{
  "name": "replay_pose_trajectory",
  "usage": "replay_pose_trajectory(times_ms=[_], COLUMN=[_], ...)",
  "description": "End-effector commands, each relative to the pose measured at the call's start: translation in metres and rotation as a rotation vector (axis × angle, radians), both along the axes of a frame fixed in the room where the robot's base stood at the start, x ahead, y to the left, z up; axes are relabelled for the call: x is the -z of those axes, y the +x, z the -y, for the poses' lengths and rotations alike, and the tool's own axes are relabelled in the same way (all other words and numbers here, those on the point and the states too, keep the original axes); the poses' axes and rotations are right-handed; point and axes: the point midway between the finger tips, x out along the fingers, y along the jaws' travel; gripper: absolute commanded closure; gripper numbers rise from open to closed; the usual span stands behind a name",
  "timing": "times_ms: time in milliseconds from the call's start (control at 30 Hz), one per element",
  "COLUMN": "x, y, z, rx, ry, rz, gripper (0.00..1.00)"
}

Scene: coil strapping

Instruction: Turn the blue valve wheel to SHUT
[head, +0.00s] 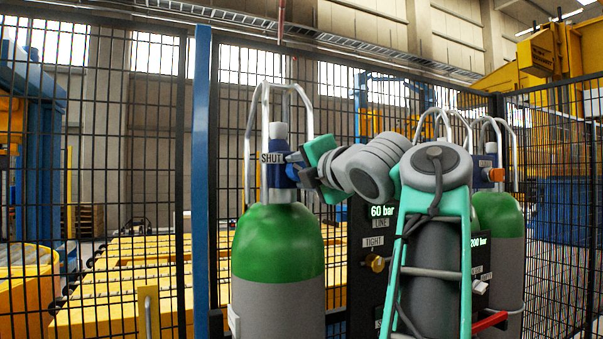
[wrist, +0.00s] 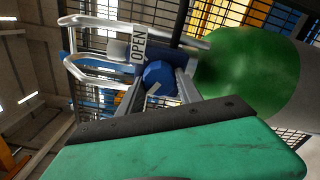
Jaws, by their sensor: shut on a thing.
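The blue valve wheel (wrist: 160,74) sits between the two fingers of my gripper (wrist: 157,88) in the wrist view, and the gripper is shut on it. A pale mark shows on the wheel's face. An OPEN label (wrist: 139,44) is beside the wheel in the wrist view. In the head view my gripper (head: 300,168) reaches the blue valve body (head: 280,176) from the right, and it hides most of the wheel. A SHUT label (head: 272,157) is on the left of the valve. The valve tops a green-shouldered grey cylinder (head: 278,245).
A metal guard frame (head: 249,140) arches over the valve. A second cylinder (head: 500,222) with an orange part (head: 496,174) stands at right. A dark panel (head: 368,290) with a 60 bar readout and brass knob (head: 376,263) is between them. Mesh fencing stands behind.

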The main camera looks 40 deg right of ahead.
Motion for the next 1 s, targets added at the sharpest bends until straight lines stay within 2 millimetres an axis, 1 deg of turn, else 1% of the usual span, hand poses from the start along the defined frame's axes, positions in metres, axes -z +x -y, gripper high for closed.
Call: replay_pose_trajectory(times_ms=[333,367,600,867,967,1000], x=[0.000,0.000,0.000,0.000,0.000,0.000], y=[0.000,0.000,0.000,-0.001,-0.011,-0.018], z=[0.000,0.000,0.000,0.000,-0.001,-0.003], rx=[0.000,0.000,0.000,0.000,0.005,0.006], ry=[-0.003,-0.003,-0.003,-0.002,-0.003,-0.004], rz=[-0.002,-0.002,-0.002,-0.001,0.000,0.000], gripper=[0.99,0.57,0.37,0.37,0.37,0.37])
